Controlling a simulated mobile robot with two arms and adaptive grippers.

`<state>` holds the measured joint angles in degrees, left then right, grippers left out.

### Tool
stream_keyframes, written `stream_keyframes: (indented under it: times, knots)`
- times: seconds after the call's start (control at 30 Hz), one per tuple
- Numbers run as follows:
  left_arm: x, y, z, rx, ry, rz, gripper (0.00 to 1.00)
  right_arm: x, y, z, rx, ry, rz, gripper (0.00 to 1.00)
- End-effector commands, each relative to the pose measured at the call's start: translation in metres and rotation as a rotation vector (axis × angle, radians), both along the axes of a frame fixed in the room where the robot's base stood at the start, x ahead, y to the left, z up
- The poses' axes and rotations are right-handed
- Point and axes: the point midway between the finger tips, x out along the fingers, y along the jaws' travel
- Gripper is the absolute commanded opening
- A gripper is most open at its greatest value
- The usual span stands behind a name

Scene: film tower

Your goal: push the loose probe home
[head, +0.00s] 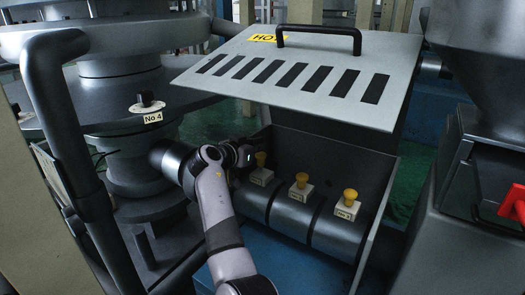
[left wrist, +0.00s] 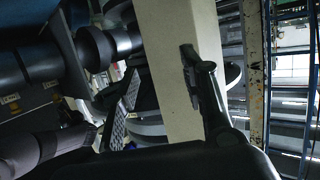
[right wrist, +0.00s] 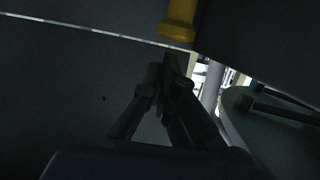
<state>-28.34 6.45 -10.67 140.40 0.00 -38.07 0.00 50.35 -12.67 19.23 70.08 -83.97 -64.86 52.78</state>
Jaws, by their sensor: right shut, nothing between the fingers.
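Three yellow-topped probes stand in pale labelled blocks on dark rounded barrels: the left probe (head: 261,159), the middle probe (head: 302,180) and the right probe (head: 350,196). I cannot tell for certain which is loose. My right gripper (head: 250,156) is just left of the left probe, partly hidden by its own wrist. In the right wrist view its fingers (right wrist: 168,66) are shut and empty, and a yellow probe top (right wrist: 180,20) is beyond the tips, apart from them. My left gripper (left wrist: 160,70) is open and empty in the left wrist view, away from the probes.
A raised slotted cover (head: 300,75) with a black handle (head: 318,38) and a "HOT" label hangs over the probes.

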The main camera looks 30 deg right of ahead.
Motion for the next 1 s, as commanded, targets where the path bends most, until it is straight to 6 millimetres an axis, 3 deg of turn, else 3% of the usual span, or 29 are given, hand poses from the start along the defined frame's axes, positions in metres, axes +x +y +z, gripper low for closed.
stream_keyframes:
  times: [0.23, 0.73, 1.0]
  knots:
    - [0.008, -0.005, 0.021, -0.029, -0.118, -0.008, 0.4, 0.0, 0.007, -0.007, 0.0, 0.001, -0.001, 0.0]
    - [0.009, -0.007, 0.028, -0.04, -0.158, -0.011, 0.4, 0.0, 0.007, -0.01, 0.0, 0.001, -0.001, 0.0]
    - [0.013, -0.015, 0.077, -0.109, -0.429, -0.027, 0.4, 0.0, 0.007, -0.03, 0.0, 0.001, -0.001, 0.0]
